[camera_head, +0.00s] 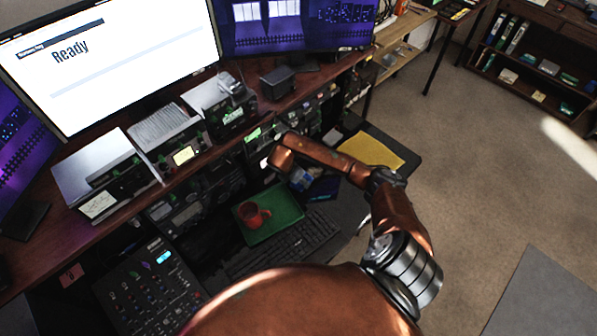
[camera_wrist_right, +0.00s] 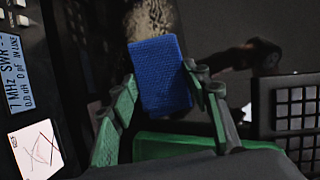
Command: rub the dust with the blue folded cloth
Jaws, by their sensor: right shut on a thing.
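My right gripper (camera_wrist_right: 160,77) is shut on the blue folded cloth (camera_wrist_right: 162,78), which stands up between its green fingers in the right wrist view. A pale, speckled tan patch that looks like the dust (camera_wrist_right: 150,18) lies on a dark surface just beyond the cloth's top edge. I cannot tell whether the cloth touches that surface. In the head view my right arm reaches over the desk toward the equipment rack, and the gripper is hard to make out there. My left gripper is not in view.
A red mug (camera_head: 253,214) stands on a green mat (camera_head: 275,228) near a black keyboard (camera_head: 290,246). A mixer panel (camera_head: 150,290) is at lower left. Radio units and monitors line the back.

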